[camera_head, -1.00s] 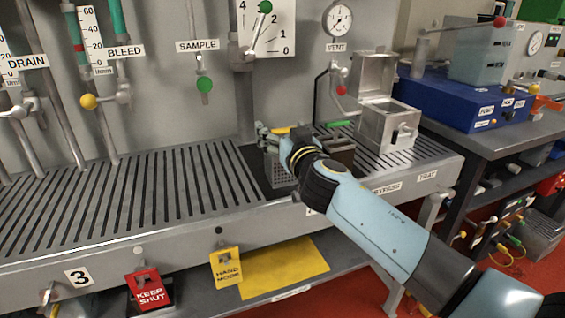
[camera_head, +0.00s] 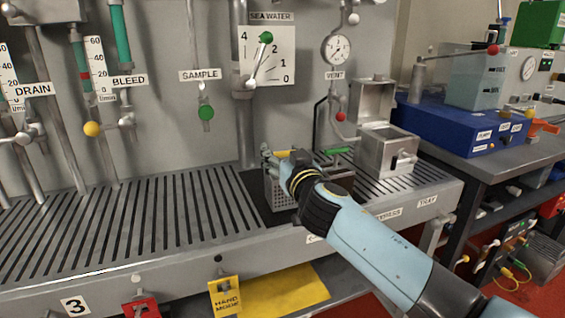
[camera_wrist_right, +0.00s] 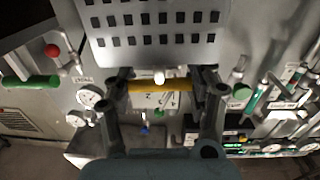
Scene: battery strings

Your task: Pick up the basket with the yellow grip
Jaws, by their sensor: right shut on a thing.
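The basket (camera_head: 276,192) is a grey perforated metal box with a yellow grip (camera_head: 282,153) at its top. It is at the dark recess in the slatted bench; its right side is hidden by my arm. My right gripper (camera_head: 276,158) is shut on the yellow grip. In the right wrist view the yellow grip (camera_wrist_right: 158,86) lies across between the fingers (camera_wrist_right: 161,88), with the basket's perforated wall (camera_wrist_right: 155,40) above it. I cannot tell whether the basket's bottom touches the recess. My left gripper is not in view.
Close to the right are a green bar (camera_head: 337,150), a vent pipe with a red ball (camera_head: 340,117) and an open metal box (camera_head: 385,152). The slatted bench (camera_head: 130,225) is clear to the left. The panel wall with valves stands behind.

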